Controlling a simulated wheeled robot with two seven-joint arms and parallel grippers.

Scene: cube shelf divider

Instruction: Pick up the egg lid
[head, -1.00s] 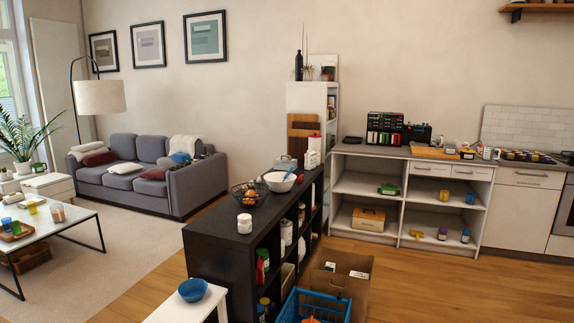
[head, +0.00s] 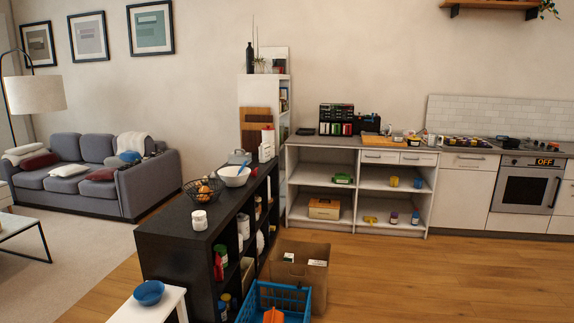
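I cannot pick out an egg lid for certain in the head view; things on the shelf are small. A black cube shelf divider (head: 165,239) stands left of centre. On its top are a wire basket (head: 200,192) with round orange-brown things, a white bowl (head: 233,178), a white jar (head: 199,220) and a grey lidded item (head: 239,157). Neither of my grippers is in view.
A blue crate (head: 262,304) and a cardboard box (head: 318,272) stand on the floor right of the divider. A white stool (head: 128,312) holds a blue bowl (head: 149,292). Open shelves (head: 322,171) and an oven (head: 524,188) line the back. Wood floor at right is clear.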

